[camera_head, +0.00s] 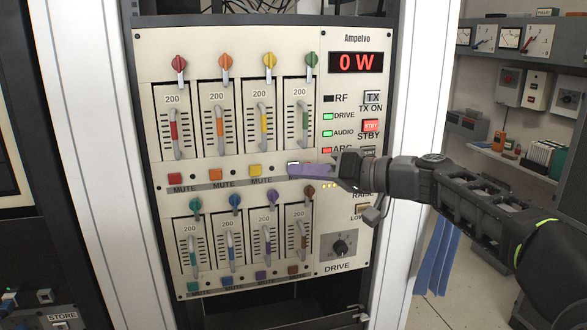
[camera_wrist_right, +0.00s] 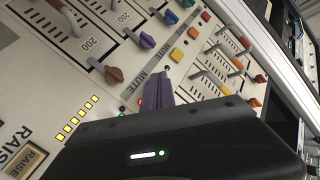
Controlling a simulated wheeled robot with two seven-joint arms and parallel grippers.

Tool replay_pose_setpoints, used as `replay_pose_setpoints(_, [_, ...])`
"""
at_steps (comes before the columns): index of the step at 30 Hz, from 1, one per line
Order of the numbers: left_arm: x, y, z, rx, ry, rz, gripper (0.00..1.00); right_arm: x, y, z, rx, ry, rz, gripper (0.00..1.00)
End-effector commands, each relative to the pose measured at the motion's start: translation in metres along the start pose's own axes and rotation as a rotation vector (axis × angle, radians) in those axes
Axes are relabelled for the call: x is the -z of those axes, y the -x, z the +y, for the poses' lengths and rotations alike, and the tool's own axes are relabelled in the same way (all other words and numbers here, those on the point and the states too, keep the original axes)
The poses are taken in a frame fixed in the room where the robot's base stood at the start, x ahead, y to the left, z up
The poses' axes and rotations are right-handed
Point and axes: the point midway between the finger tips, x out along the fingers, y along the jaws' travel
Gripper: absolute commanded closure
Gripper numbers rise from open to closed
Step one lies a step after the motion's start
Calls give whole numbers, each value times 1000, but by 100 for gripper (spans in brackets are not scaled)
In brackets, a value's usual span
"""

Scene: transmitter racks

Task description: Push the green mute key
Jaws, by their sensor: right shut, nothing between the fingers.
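The front panel (camera_head: 345,220) holds an upper row of faders with a row of mute keys below it. The green fader (camera_head: 305,118) is the rightmost of that row. The green mute key beneath it is hidden behind the purple fingertips of my right gripper (camera_head: 292,169); only a pale edge shows there. My right gripper is shut and empty, its tips at or very near the panel; contact cannot be told. In the right wrist view the fingertips (camera_wrist_right: 165,76) lie beside the yellow key (camera_wrist_right: 176,55) and hide the spot of the green one. My left gripper is not in view.
Red (camera_head: 175,179), orange (camera_head: 215,175) and yellow (camera_head: 256,171) mute keys lie left of the fingertips. Coloured knobs of the lower row, such as the brown knob (camera_head: 309,191), stick out just below. The power display (camera_head: 356,62) reads 0 W.

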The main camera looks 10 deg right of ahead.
Motion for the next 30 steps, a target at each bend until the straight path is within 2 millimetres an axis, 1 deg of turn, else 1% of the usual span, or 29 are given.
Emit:
replay_pose_setpoints(7, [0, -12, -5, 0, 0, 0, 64, -6, 6, -3, 1, 1, 1, 100])
replay_pose_setpoints(20, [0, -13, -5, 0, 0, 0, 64, -6, 8, -6, 0, 1, 0, 100])
replay_pose_setpoints(23, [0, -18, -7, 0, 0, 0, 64, -10, 11, -7, 0, 2, 1, 100])
replay_pose_setpoints(30, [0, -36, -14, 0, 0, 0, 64, -24, 28, -18, 0, 2, 2, 100])
